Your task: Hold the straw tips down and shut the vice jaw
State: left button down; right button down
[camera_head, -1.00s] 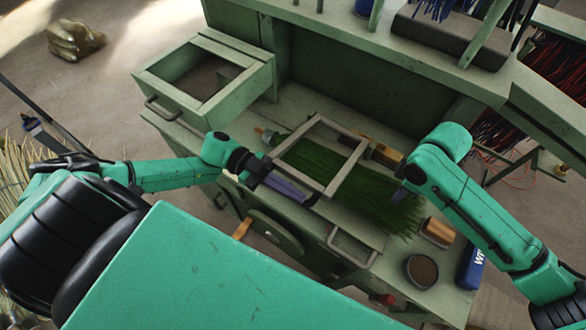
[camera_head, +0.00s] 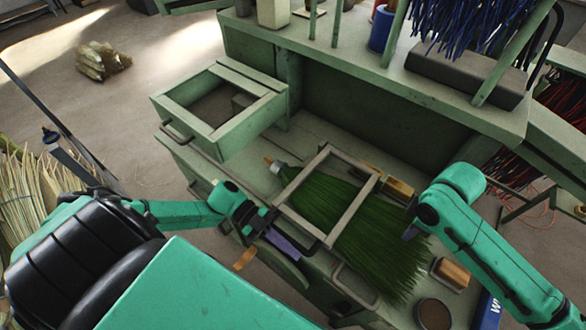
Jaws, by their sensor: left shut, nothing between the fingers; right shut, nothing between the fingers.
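The green straw bundle (camera_head: 385,248) lies on the green workbench, its tips fanned toward the lower right. A square frame, apparently the vice jaw (camera_head: 352,212), lies across the bundle, with straw showing inside its opening. I cannot tell whether it presses on the straw. My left gripper (camera_head: 266,224) is at the frame's lower left corner, close to a purple bar (camera_head: 287,246); contact is unclear. My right gripper (camera_head: 409,233) is over the right side of the straw, its fingers mostly hidden behind the wrist. Both grippers look shut and empty.
An open drawer-like box (camera_head: 222,152) stands at the bench's left. Wooden blocks (camera_head: 398,189) and (camera_head: 452,272), a round dark dish (camera_head: 433,314) and a blue box (camera_head: 487,310) sit near the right arm. A shelf (camera_head: 360,62) with blue bristles overhangs the back.

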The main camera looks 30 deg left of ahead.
aim_at(400, 243)
jog(key=shift+w+d, duration=0.15)
jog(key=shift+d, duration=0.05)
jog(key=shift+a, duration=0.15)
pick_arm(q)
jog(key=a+r, duration=0.6)
jog(key=a, duration=0.4)
jog(key=shift+w, duration=0.2)
jog(key=shift+d, duration=0.1)
pick_arm(e)
jog(key=shift+f, duration=0.4)
jog(key=shift+f, duration=1.75)
jog(key=shift+f, duration=0.15)
pick_arm(q)
jog(key=shift+s, duration=0.1)
